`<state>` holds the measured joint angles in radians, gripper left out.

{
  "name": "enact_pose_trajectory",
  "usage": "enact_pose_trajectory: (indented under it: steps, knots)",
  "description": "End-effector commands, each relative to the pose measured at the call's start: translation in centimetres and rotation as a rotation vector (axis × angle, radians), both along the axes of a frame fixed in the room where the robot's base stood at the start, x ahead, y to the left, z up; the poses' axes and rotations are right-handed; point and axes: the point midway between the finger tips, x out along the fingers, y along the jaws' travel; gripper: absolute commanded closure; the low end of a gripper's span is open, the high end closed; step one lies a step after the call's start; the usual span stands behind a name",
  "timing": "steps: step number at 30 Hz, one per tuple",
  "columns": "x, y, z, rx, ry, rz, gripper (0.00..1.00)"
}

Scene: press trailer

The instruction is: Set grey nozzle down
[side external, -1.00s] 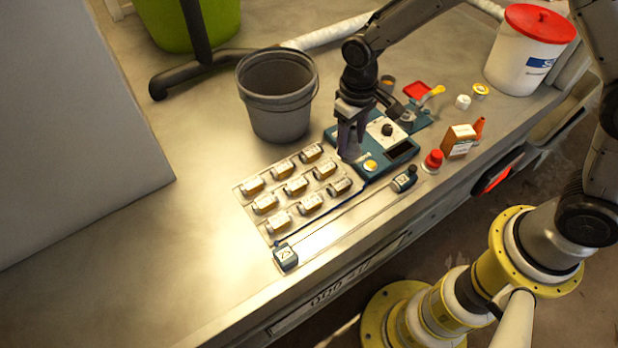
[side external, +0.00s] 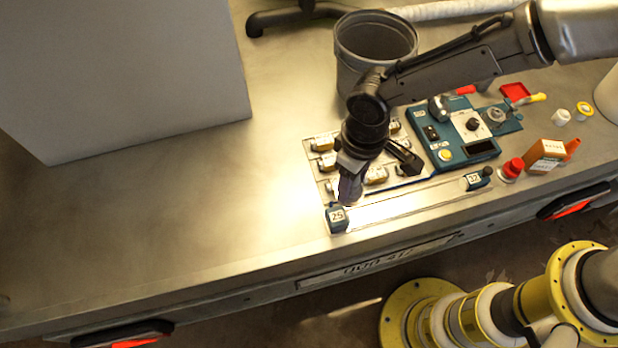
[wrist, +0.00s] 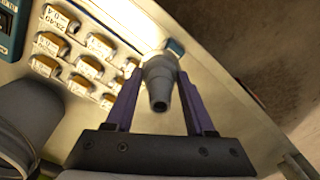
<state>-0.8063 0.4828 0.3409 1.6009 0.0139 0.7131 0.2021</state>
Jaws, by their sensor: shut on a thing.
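The grey nozzle (wrist: 159,82) shows in the wrist view between the two purple fingers of my gripper (wrist: 161,76), which are shut on it. Its round dark opening faces the camera. In the side external view my gripper (side external: 352,183) points down over the front left corner of the pale panel, just above a small teal block marked 25 (side external: 337,218). The nozzle is hard to make out from the fingers there. The teal block also shows in the wrist view (wrist: 175,47), just beyond the nozzle. I cannot tell whether the nozzle touches anything below.
Several labelled pieces (side external: 324,144) sit in rows on the panel, partly hidden by my arm. A teal press device (side external: 452,140), a block marked 32 (side external: 476,181), a red-capped item (side external: 511,169) and an orange box (side external: 546,154) stand right. A grey bucket (side external: 357,48) stands behind.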

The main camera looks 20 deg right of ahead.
Motion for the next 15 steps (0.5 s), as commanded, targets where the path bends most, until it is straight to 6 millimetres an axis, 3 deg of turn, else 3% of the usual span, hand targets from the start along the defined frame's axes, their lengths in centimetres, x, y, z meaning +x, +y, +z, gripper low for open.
enact_pose_trajectory:
  steps: [10, 15]
  knots:
    - [4.6, 4.8, -3.2, 0.0, 0.0, -0.001, 1.0]
    - [6.1, 6.4, -6.0, -0.001, 0.001, -0.001, 1.0]
